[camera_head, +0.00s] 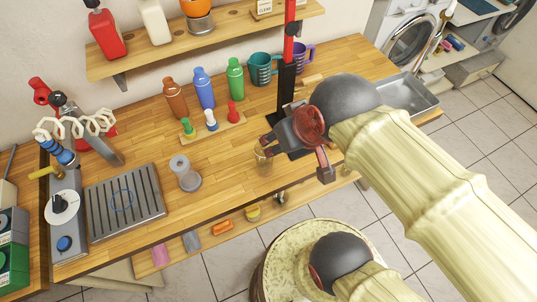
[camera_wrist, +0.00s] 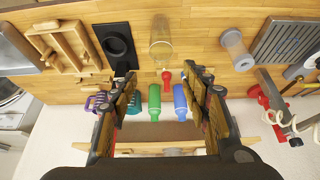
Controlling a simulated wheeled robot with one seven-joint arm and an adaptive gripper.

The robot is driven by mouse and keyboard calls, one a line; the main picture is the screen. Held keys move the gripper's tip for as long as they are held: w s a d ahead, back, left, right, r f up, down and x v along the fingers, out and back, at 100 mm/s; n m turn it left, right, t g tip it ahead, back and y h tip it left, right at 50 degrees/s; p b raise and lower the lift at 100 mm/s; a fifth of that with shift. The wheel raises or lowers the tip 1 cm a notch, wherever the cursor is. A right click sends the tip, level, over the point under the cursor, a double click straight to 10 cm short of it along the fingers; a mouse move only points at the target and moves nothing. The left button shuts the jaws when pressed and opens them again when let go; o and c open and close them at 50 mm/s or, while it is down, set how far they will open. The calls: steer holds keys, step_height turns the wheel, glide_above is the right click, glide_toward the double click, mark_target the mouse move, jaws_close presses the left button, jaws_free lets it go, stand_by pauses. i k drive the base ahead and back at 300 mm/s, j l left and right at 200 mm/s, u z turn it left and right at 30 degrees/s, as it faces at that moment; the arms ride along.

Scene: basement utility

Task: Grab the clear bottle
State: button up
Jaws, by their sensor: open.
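The clear bottle (camera_head: 263,161) stands on the wooden bench near its front edge in the head view, partly covered by my gripper (camera_head: 296,158). In the wrist view the clear bottle (camera_wrist: 160,42) appears see-through and slightly brownish, at the top middle. It lies beyond the fingertips of my gripper (camera_wrist: 160,82), roughly in line with the gap between them. The fingers are spread wide with nothing held between them, and the bottle is apart from them in the wrist view.
Orange, blue and green bottles (camera_head: 235,79) stand behind, with small coloured bottles on a wooden board (camera_head: 214,129). A black stand with a red post (camera_head: 286,85) rises close to my gripper. Bare bench lies left of the bottle.

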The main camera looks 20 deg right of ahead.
mark_target(264, 167)
steer(key=u, duration=0.4)
steer(key=k+l+u, duration=0.1)
steer(key=u, duration=0.65)
steer(key=k+u, duration=0.15)
steer(key=u, duration=0.25)
steer(key=k+j, duration=0.1)
steer(key=k, duration=0.35)
steer(key=k+j+u, duration=0.1)
steer(key=k, duration=0.3)
